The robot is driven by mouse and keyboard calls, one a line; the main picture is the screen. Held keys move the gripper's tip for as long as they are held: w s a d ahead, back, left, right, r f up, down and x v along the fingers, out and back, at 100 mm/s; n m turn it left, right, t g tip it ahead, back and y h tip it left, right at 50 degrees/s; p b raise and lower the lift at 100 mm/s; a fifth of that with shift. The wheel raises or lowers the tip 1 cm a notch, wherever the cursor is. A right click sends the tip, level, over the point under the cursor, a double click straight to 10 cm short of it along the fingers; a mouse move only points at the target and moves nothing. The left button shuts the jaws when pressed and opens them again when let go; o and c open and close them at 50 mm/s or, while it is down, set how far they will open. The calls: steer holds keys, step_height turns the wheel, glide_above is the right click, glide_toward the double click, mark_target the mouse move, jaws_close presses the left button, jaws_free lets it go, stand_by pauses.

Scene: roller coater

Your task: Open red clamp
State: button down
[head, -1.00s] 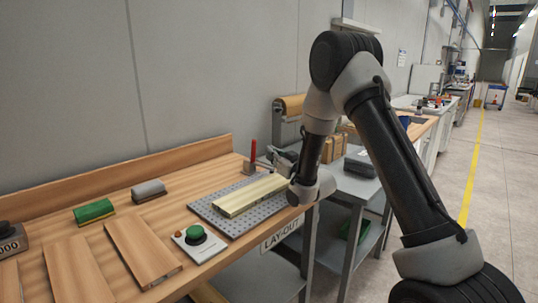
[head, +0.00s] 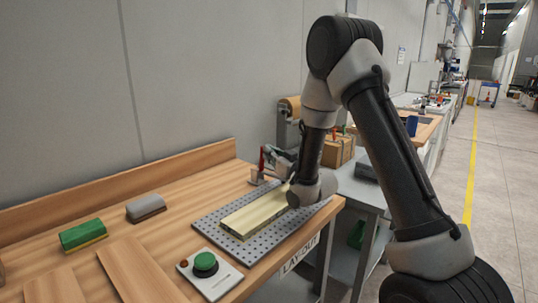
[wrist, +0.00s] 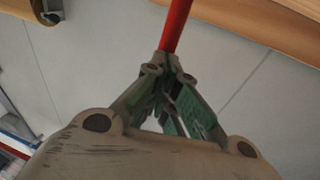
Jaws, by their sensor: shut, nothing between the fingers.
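The red clamp (head: 261,161) stands at the back edge of the perforated grey plate, its red handle pointing up. My gripper (head: 272,154) is beside the handle, just to its right in the head view. In the wrist view the red handle (wrist: 177,22) runs up from right at the fingertips of my gripper (wrist: 163,62). The fingers meet at their tips and hold nothing. I cannot tell whether they touch the handle. The clamp's base is hidden in the wrist view.
A pale board (head: 252,214) lies on the perforated plate (head: 209,223), under my arm. A green button box (head: 207,268), a green block (head: 83,235) and a grey block (head: 145,208) are on the wooden bench. A cardboard box (head: 338,151) stands behind my arm.

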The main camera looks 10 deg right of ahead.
steer(key=shift+r, duration=0.1)
steer(key=shift+w+a+r+g, duration=0.15)
steer(key=shift+w+g, duration=0.1)
steer(key=shift+g, duration=0.15)
steer(key=shift+w+r+h, duration=0.1)
steer(key=shift+h, duration=0.2)
steer(key=shift+w+a+r+g, duration=0.4)
steer(key=shift+g, duration=0.2)
steer(key=w+a+n+g+h, duration=0.1)
steer(key=w+a+g+h, duration=0.2)
steer(key=w+a+g, duration=0.2)
steer(key=shift+w+g+h, duration=0.4)
steer(key=shift+w, duration=0.7)
steer(key=shift+a, duration=0.25)
steer(key=shift+r, duration=0.1)
